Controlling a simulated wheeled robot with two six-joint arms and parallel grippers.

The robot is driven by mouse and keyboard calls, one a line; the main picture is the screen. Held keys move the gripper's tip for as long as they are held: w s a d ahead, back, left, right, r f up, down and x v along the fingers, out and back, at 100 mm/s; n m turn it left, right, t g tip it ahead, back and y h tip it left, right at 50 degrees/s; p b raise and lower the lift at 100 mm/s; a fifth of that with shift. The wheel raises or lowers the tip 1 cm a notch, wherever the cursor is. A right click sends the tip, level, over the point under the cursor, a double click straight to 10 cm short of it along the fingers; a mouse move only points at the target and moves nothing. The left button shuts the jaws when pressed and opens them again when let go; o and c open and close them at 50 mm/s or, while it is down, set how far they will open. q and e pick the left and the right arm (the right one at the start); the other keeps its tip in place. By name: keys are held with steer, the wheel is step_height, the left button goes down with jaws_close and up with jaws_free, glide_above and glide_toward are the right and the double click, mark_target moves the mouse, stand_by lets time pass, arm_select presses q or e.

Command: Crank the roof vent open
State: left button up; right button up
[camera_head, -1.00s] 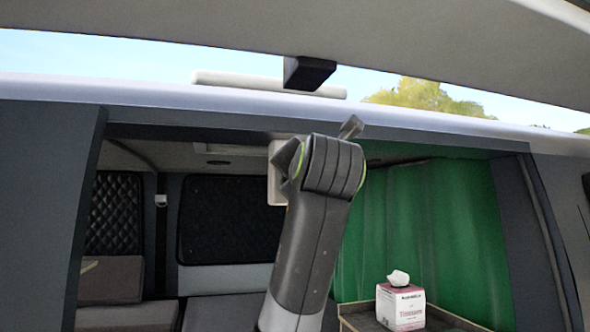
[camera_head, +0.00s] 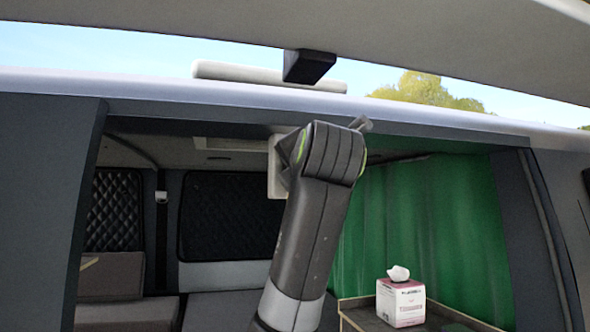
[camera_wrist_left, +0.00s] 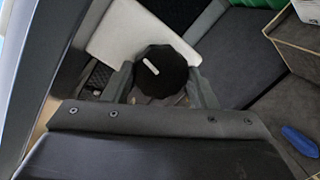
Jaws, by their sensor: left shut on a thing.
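The black round knob (camera_wrist_left: 160,72) with a white mark sits between the two fingers of my left gripper (camera_wrist_left: 161,84) in the left wrist view. The gripper is shut on it. A pale panel (camera_wrist_left: 122,32) lies behind the knob. In the head view my arm rises in front of a cream plate (camera_head: 276,168) under the roof edge and hides the knob and the fingers. A long white lid (camera_head: 225,71), apparently the roof vent, shows on the van roof (camera_head: 130,83). How far it is raised is hard to tell. My right gripper is not in view.
A tissue box (camera_head: 400,303) stands on a shelf (camera_head: 352,318) at the right, before a green curtain (camera_head: 420,220). A black block (camera_head: 308,66) hangs from the tailgate (camera_head: 440,45) overhead. A blue object (camera_wrist_left: 300,141) lies at the right in the left wrist view.

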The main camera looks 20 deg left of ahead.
arm_select(q)
steer(key=n+y+b, duration=0.1)
steer(key=n+b, duration=0.5)
steer(key=n, duration=0.1)
steer(key=n+y+b, duration=0.1)
steer(key=n+b, duration=0.6)
steer(key=n, duration=0.1)
steer(key=f+n+y+b, duration=0.1)
steer(key=n+b, duration=0.5)
steer(key=n, duration=0.1)
steer(key=shift+w+n+b, duration=0.1)
steer(key=shift+n+b, duration=0.25)
steer(key=shift+n, duration=0.05)
stand_by(2.3)
steer(key=shift+r, duration=0.1)
stand_by(0.4)
